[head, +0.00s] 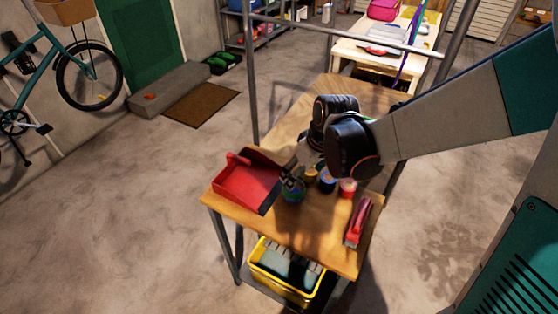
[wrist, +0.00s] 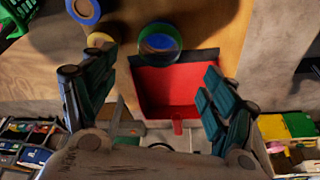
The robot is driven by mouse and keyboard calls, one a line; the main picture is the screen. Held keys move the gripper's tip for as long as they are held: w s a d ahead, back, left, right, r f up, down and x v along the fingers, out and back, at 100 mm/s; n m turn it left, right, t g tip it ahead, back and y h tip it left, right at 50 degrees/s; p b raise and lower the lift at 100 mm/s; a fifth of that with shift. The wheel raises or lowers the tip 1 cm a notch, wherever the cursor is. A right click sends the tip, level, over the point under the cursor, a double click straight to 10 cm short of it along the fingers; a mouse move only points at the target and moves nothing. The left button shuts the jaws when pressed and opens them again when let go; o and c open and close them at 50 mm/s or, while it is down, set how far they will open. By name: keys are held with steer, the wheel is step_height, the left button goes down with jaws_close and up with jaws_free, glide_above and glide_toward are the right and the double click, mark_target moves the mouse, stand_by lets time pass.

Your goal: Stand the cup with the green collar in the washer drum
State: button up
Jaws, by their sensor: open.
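The cup with the green collar (head: 292,190) stands on the wooden bench, beside the red dustpan. In the wrist view the cup (wrist: 160,42) shows from above as a round green ring with blue inside. It lies ahead of the gap between my fingers. My gripper (wrist: 158,75) is open, with a dark jointed finger on each side and nothing held. In the head view my wrist partly hides the gripper (head: 296,172), which is close above the cup; contact cannot be told. I cannot make out the washer drum in either view.
A yellow-collared cup (head: 310,174), a blue-collared cup (head: 327,184) and a red-collared cup (head: 347,188) stand close by on the bench (head: 316,232). The red dustpan (head: 240,186) is left, a red brush (head: 358,222) right. A yellow crate (head: 262,276) sits below. Metal posts rise around the bench.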

steer(key=b, duration=0.4)
glide_toward(294, 191)
steer(key=f, duration=0.1)
steer(key=a+f, duration=0.1)
steer(key=f, duration=0.1)
steer(key=a+f, duration=0.1)
steer(key=f, duration=0.1)
steer(key=shift+w+a, duration=0.1)
steer(key=shift+w, duration=0.1)
steer(key=shift+r, duration=0.1)
steer(key=c, duration=1)
steer(key=shift+c, duration=0.2)
